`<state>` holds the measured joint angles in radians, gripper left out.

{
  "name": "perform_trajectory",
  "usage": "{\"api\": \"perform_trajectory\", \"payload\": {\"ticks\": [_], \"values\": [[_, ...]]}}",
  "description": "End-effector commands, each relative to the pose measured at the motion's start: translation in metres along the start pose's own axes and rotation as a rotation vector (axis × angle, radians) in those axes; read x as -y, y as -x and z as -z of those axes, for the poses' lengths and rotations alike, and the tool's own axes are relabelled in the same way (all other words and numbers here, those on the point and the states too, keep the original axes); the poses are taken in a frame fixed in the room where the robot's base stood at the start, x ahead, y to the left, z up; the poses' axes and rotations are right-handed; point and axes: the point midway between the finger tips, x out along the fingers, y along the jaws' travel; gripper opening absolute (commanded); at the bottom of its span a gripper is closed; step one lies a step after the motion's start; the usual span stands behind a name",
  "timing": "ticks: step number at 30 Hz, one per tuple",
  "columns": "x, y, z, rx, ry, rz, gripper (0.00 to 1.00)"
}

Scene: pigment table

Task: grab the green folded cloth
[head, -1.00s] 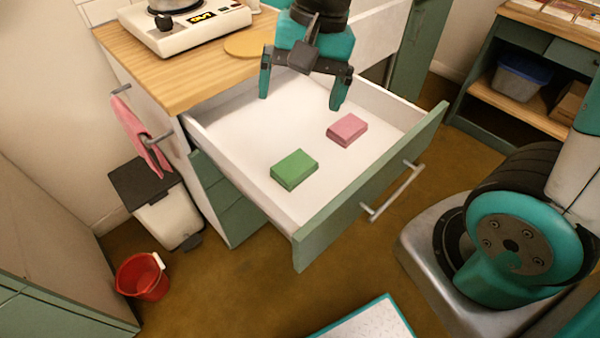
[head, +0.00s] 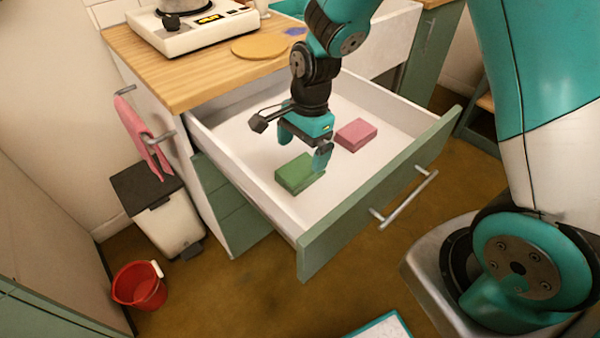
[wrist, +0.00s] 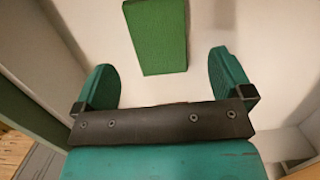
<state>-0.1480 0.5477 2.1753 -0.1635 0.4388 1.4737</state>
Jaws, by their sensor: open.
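The green folded cloth (head: 293,174) lies flat on the white floor of the open drawer, toward its front left. My gripper (head: 304,152) is open and empty, low inside the drawer, just above and behind the cloth. In the wrist view the green cloth (wrist: 158,36) sits ahead of my gripper (wrist: 166,82), roughly centred between the two spread fingers and apart from both. In the head view the wrist hides part of the drawer floor behind the cloth.
A pink folded cloth (head: 356,135) lies to the right in the same drawer. The drawer's green front panel (head: 375,190) and white side walls surround the space. A wooden counter (head: 190,75) with a hot plate (head: 190,32) stands at the back left.

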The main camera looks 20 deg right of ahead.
Motion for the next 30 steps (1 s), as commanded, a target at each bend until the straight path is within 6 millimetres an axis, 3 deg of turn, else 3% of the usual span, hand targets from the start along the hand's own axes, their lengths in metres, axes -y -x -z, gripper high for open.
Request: {"api": "perform_trajectory", "payload": {"ticks": [5, 13, 22, 29, 30], "values": [[-0.001, -0.013, 0.0, 0.0, 0.001, -0.002, 0.98], [-0.001, -0.052, 0.001, 0.0, 0.002, -0.002, 0.98], [-0.001, -0.057, 0.001, 0.0, 0.001, 0.0, 0.98], [-0.001, -0.057, 0.001, 0.0, 0.001, 0.0, 0.47], [-0.001, -0.057, 0.001, 0.0, 0.001, 0.001, 0.45]]}}
